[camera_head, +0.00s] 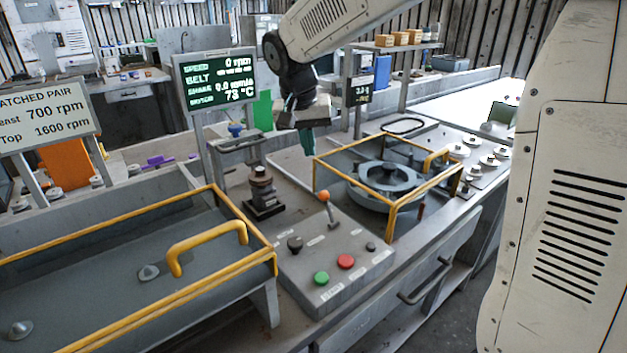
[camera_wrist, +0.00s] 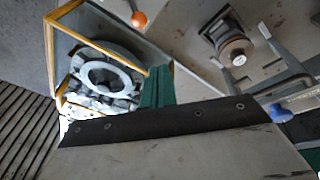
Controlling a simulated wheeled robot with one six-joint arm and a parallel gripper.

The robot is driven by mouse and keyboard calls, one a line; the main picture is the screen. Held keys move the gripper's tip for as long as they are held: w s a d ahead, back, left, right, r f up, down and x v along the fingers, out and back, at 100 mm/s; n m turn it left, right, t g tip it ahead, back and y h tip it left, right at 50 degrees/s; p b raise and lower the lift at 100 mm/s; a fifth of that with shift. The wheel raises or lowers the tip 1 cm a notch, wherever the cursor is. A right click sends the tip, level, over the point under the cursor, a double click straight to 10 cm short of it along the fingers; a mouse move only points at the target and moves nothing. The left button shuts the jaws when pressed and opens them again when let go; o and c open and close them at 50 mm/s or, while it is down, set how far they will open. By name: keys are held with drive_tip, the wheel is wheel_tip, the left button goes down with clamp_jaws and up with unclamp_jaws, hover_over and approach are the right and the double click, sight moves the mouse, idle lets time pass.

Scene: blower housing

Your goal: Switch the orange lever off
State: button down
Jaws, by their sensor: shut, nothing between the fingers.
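The orange lever (camera_head: 324,196) is a thin stalk with an orange ball knob, standing on the grey control box (camera_head: 345,293). Its stalk leans, with the knob toward the upper left of its base. In the wrist view the orange knob (camera_wrist: 139,19) shows at the top, above and left of the fingers. My gripper (camera_head: 307,150) hangs above and behind the lever, apart from it. Its green fingers (camera_wrist: 158,88) are shut with nothing between them. The lever's lower stalk is small in the wrist view.
The control box also carries a green button (camera_head: 321,278), a red button (camera_head: 346,261) and a black knob (camera_head: 295,244). Yellow-railed guards stand left (camera_head: 222,205) and right (camera_head: 392,215) of it. A post with a round top (camera_head: 261,185) and a display screen (camera_head: 217,80) stand behind.

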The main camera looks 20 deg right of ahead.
sight(329, 208)
drive_tip(key=shift+d, duration=1.4)
drive_tip(key=f, duration=0.6)
drive_tip(key=s+f, duration=0.1)
drive_tip(key=f, duration=0.2)
drive_tip(key=shift+d+f, duration=0.2)
drive_tip(key=shift+d, duration=0.15)
drive_tip(key=shift+s+a, duration=0.3)
drive_tip(key=shift+s, duration=0.35)
